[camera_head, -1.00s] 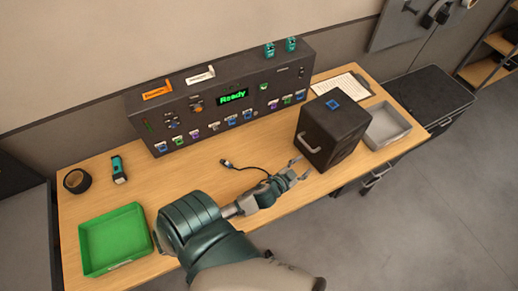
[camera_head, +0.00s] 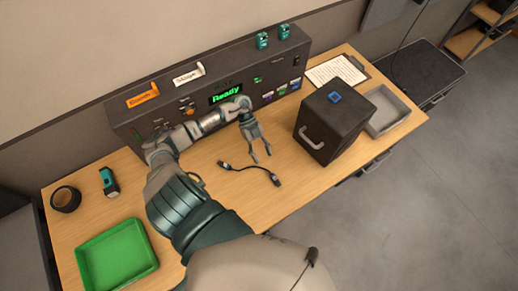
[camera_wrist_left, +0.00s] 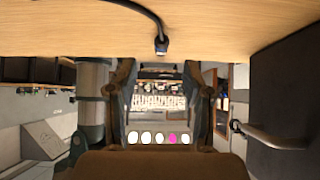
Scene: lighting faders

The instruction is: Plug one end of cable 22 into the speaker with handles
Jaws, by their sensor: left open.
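A short black cable (camera_head: 250,168) lies on the table with a plug at each end, in front of the control panel. Whether it is cable 22 I cannot read. Part of it also shows at the top of the left wrist view (camera_wrist_left: 151,20), its plug hanging toward the fingers. The dark box-shaped speaker (camera_head: 333,120) with a handle on its side stands to the right of the cable; its side and handle show in the left wrist view (camera_wrist_left: 275,138). My left gripper (camera_head: 261,156) is open and empty, just above the cable and apart from the speaker. My right gripper is not in view.
The panel (camera_head: 215,75) with a green "Ready" display runs along the back. A green tray (camera_head: 117,255) and tape roll (camera_head: 66,199) are at left, with a teal-and-black device (camera_head: 109,181). A grey tray (camera_head: 388,110) and clipboard (camera_head: 338,70) lie at right.

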